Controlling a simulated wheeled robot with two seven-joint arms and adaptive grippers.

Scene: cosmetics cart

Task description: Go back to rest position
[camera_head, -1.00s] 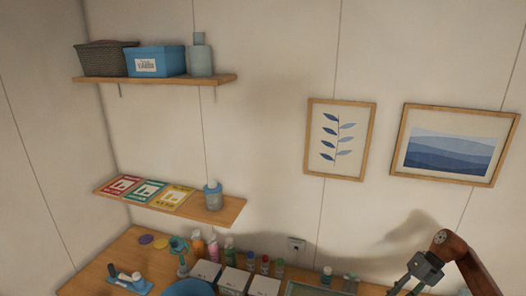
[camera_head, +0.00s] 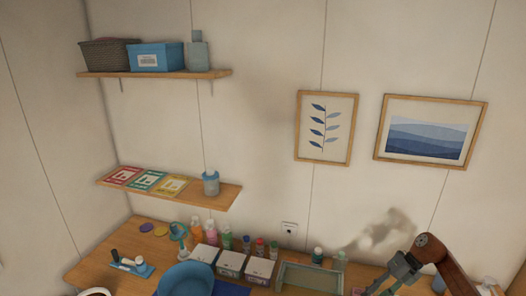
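My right gripper (camera_head: 390,285) shows at the lower right edge, at the end of a brown arm, low over the right part of the wooden table (camera_head: 90,268). Its fingertips are too small and dark to tell open from shut. My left gripper is not in view.
A lower shelf (camera_head: 215,200) holds three coloured cards (camera_head: 147,180) and a jar (camera_head: 211,184). An upper shelf (camera_head: 150,73) holds a basket (camera_head: 108,55), a blue box (camera_head: 155,56) and a grey bottle (camera_head: 198,53). Two framed pictures (camera_head: 326,128) hang on the wall.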

